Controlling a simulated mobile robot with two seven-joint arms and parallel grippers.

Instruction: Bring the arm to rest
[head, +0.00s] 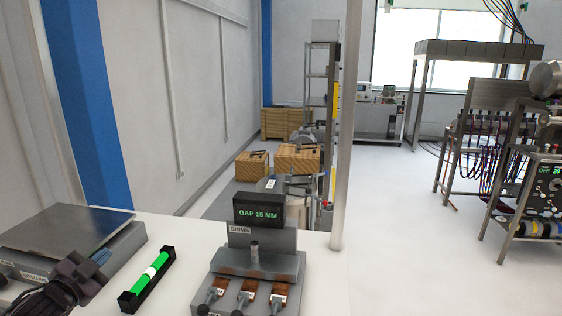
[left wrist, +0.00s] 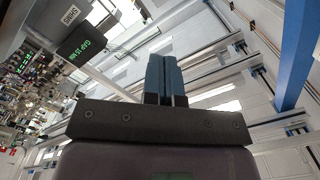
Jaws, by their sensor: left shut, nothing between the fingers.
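My left gripper (head: 101,258) comes in at the lower left of the head view, just in front of and over the right edge of a grey flat-topped device (head: 70,240). Its blue fingers are together with nothing between them. In the left wrist view the two blue fingers (left wrist: 164,75) stand side by side, closed and empty. My right gripper is in neither view.
A black holder with a green-and-white level vial (head: 148,279) lies right of the gripper on the white table (head: 325,285). Further right stands a shim stand (head: 262,262) with a "GAP 15 MM" display (head: 258,212) and several handled shims. A post (head: 346,130) rises behind.

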